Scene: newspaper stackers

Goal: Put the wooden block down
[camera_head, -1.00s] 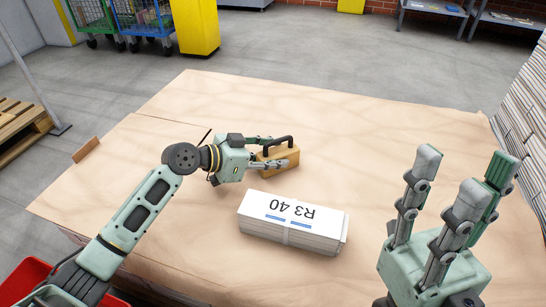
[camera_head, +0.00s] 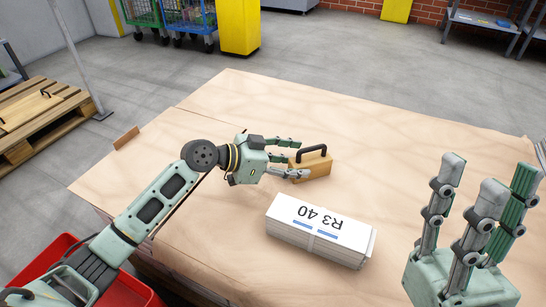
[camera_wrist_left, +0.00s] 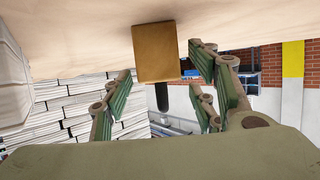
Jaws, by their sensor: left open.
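The wooden block (camera_head: 317,166) with a black handle on top sits upright on the large plywood-coloured board (camera_head: 395,150), near its middle. It also shows in the left wrist view (camera_wrist_left: 155,52), just beyond the spread fingers. My left gripper (camera_head: 293,158) is open, with its fingertips at the block's left end. Whether a fingertip touches the block I cannot tell. My right gripper (camera_head: 475,200) is raised at the right, its fingers spread, open and empty.
A white bundle marked R3 40 (camera_head: 320,228) lies on the board in front of the block. A red bin (camera_head: 60,255) stands at the lower left. A wooden pallet (camera_head: 45,115) lies at the left. The board's far side is clear.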

